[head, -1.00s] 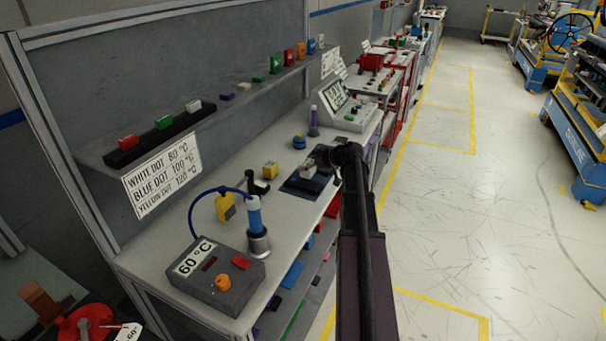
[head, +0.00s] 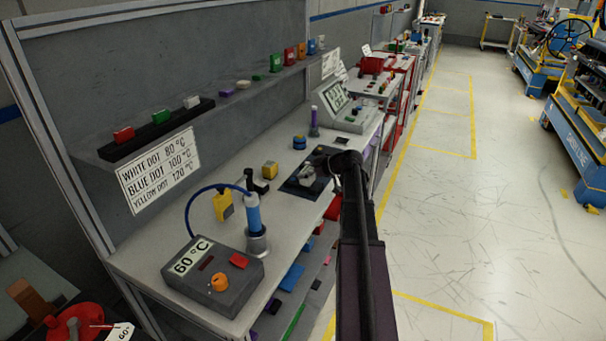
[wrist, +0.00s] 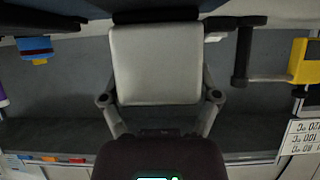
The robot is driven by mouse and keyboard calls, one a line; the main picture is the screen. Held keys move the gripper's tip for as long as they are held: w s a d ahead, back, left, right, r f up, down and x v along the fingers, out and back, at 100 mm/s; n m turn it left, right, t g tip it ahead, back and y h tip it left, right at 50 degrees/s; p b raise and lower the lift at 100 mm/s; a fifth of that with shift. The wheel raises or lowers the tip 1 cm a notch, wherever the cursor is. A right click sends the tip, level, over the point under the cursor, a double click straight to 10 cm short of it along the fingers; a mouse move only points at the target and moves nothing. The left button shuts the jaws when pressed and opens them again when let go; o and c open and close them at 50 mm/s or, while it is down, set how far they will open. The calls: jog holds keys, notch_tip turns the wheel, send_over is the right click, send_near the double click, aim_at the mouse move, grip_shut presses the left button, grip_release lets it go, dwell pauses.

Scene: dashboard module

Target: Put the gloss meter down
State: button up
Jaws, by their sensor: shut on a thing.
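The gloss meter (wrist: 155,65) is a pale grey box held between the two fingers of my gripper (wrist: 157,90) in the wrist view. The fingers lie along its left and right sides. In the head view my gripper (head: 311,171) is over a dark mat (head: 291,187) on the grey bench, at the end of my black arm. The meter is small there and partly hidden by the gripper. I cannot tell whether the meter touches the mat.
A yellow block (head: 270,170) stands left of the mat and a blue-and-yellow piece (head: 299,142) behind it. A 60 °C control box (head: 213,276) and blue tool (head: 253,213) stand nearer. A display unit (head: 343,105) is farther back. Bare bench (head: 285,222) lies in front.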

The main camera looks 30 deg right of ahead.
jog(key=o, duration=1.1)
jog(key=shift+r, duration=0.1)
jog(key=shift+s+r+p, duration=0.1)
jog(key=shift+r+p, duration=0.05)
jog(key=shift+p, duration=0.2)
jog(key=shift+s+d+r, duration=0.15)
jog(key=shift+s+d, duration=0.1)
jog(key=p+v, duration=0.5)
jog(key=v, duration=0.6)
jog(key=shift+w+d, duration=0.1)
